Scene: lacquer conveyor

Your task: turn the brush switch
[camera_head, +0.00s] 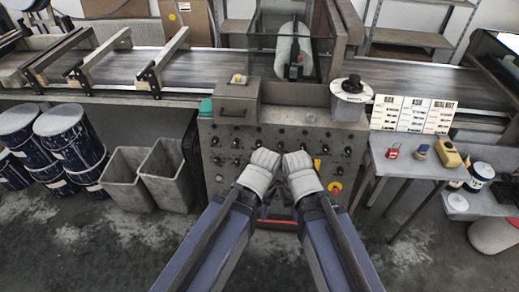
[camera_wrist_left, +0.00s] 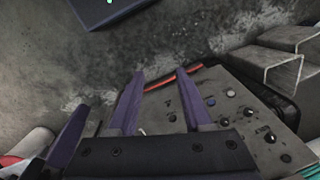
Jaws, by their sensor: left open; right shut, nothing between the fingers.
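The grey control panel (camera_head: 228,172) stands at the centre of the head view. Several small dark knobs and switches sit on its face. I cannot read their labels or tell which is the brush switch. My left gripper (camera_wrist_left: 160,73) is open and empty in the left wrist view, with the panel (camera_wrist_left: 236,130) and its knobs beyond and to the right. My right gripper (camera_head: 300,170) is in front of the panel in the head view, right of my left wrist, and is shut with nothing visible in it. My wrists hide part of the panel's middle.
A red stop button on yellow (camera_head: 335,187) is at the panel's lower right. A conveyor (camera_head: 200,70) runs behind. Grey bins (camera_head: 163,172) and drums (camera_head: 68,140) stand left. A side table (camera_head: 410,172) with small items stands right.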

